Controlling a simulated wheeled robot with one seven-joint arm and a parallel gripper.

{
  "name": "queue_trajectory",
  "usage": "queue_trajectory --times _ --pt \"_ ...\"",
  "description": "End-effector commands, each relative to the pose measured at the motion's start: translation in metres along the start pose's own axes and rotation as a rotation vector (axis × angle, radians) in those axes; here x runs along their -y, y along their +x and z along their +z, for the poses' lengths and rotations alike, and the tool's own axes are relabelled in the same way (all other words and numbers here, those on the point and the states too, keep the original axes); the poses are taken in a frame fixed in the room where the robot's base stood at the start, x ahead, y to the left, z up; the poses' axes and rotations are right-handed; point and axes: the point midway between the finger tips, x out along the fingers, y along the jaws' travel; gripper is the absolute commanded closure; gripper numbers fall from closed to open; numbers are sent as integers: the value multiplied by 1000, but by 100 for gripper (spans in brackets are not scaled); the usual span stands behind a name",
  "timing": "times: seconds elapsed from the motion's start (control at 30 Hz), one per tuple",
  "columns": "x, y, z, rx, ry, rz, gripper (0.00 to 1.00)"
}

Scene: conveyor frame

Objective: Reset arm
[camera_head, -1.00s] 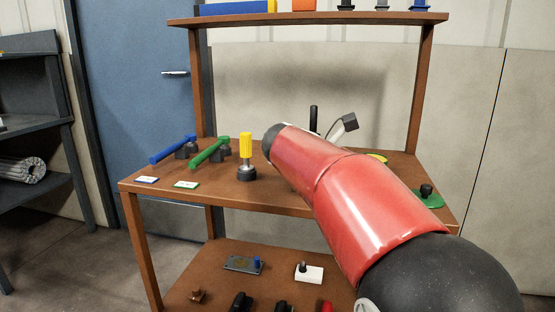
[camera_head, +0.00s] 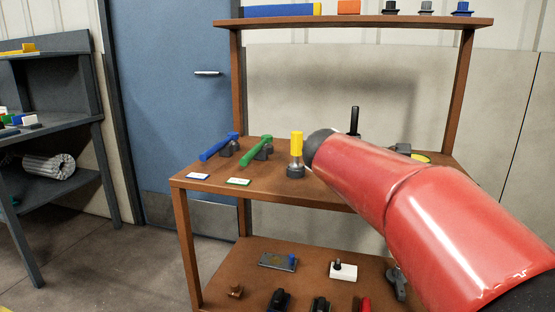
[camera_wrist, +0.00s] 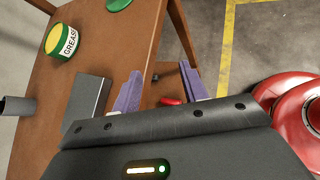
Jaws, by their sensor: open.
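My red arm (camera_head: 390,190) reaches across the right part of the wooden shelf unit's middle board (camera_head: 330,194) in the head view. It hides part of that board, and the gripper end is mostly hidden behind it there. In the wrist view my gripper (camera_wrist: 163,82) shows two purple fingers standing apart with nothing between them. Past the fingers are the board's edge and the lower board with a small red item (camera_wrist: 170,101).
On the middle board stand a blue tool (camera_head: 217,147), a green tool (camera_head: 256,150) and a yellow-handled tool (camera_head: 296,150). A grease can (camera_wrist: 62,41) stands near the gripper. A grey shelf (camera_head: 50,120) is at left. Floor (camera_wrist: 275,45) is open beside the unit.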

Motion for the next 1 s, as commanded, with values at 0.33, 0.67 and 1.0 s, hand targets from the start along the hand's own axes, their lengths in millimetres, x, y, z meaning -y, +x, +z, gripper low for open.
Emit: queue_trajectory --times 0.33,0.67,1.0 --pt "94 16 -38 -391 519 -81 57" --pt "210 -8 -120 -807 1390 -406 57" --pt "232 -14 -144 -880 1642 -537 57"
